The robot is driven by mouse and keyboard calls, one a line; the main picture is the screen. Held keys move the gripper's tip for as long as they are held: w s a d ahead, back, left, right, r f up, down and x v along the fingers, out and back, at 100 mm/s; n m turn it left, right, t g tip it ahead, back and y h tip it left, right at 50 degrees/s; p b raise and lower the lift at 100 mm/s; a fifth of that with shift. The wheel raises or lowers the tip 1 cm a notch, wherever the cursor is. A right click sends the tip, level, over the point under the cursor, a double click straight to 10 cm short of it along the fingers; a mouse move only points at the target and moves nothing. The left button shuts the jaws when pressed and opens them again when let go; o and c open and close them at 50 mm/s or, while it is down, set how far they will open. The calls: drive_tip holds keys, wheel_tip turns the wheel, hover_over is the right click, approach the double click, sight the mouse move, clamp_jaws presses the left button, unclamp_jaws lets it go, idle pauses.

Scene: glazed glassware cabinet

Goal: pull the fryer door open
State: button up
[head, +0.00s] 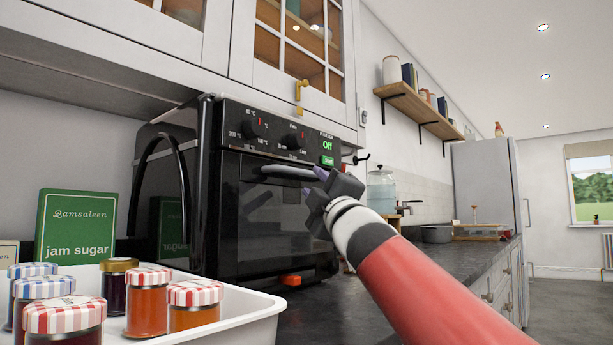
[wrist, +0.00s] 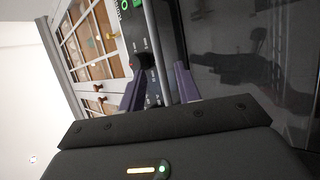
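The black fryer (head: 210,190) stands on the counter with its glossy door (head: 270,225) closed. A silver bar handle (head: 285,172) runs across the top of the door. My gripper (head: 314,182) is at the right end of this handle. In the wrist view, the handle (wrist: 157,45) runs between the two purple fingers of my gripper (wrist: 158,82). The fingers are apart, with a gap visible on the left side of the bar. The dark door glass (wrist: 245,45) fills the right of that view. Contact between fingers and bar cannot be told.
A white tray (head: 262,305) with several jam jars stands at the front left, near the fryer. A green jam sugar box (head: 75,228) is behind it. Glazed cabinets (head: 300,50) hang above. The counter (head: 330,315) before the door is mostly clear.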

sight(306, 174)
drive_tip(key=shift+p+x, duration=0.85)
drive_tip(key=shift+x, duration=1.45)
drive_tip(key=shift+c, duration=0.2)
clamp_jaws()
